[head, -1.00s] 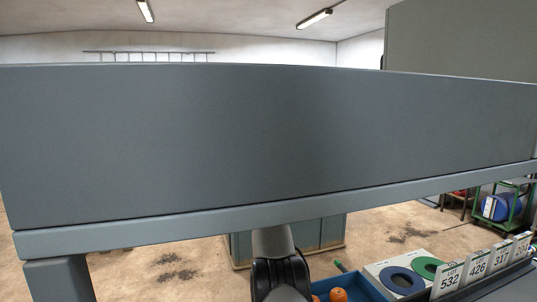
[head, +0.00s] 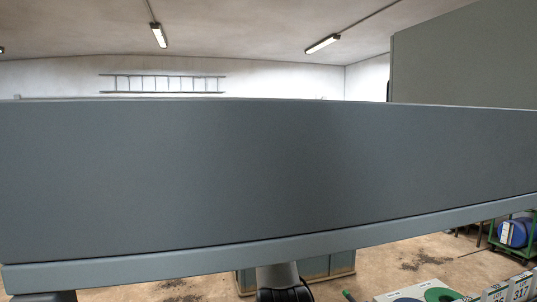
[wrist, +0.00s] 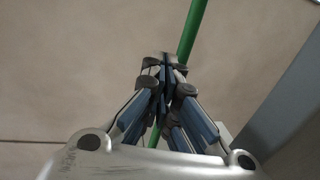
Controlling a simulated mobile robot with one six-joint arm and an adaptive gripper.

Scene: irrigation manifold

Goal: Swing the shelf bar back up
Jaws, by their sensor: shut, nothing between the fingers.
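In the wrist view a straight green bar (wrist: 192,28) runs from the top edge down behind my fingers and shows again below them. It may be the shelf bar, but I cannot tell for sure. My gripper (wrist: 166,62) is shut and empty, its dark fingertips together in front of the bar. I cannot tell whether they touch it. In the head view my gripper is hidden, and a short green piece (head: 348,295) shows at the bottom edge.
A wide grey panel (head: 250,170) fills most of the head view and hides what lies behind it. Number cards (head: 520,290) and a green ring (head: 440,295) show at lower right. A blue drum (head: 515,234) stands on a green rack beyond. A grey surface (wrist: 285,100) stands right in the wrist view.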

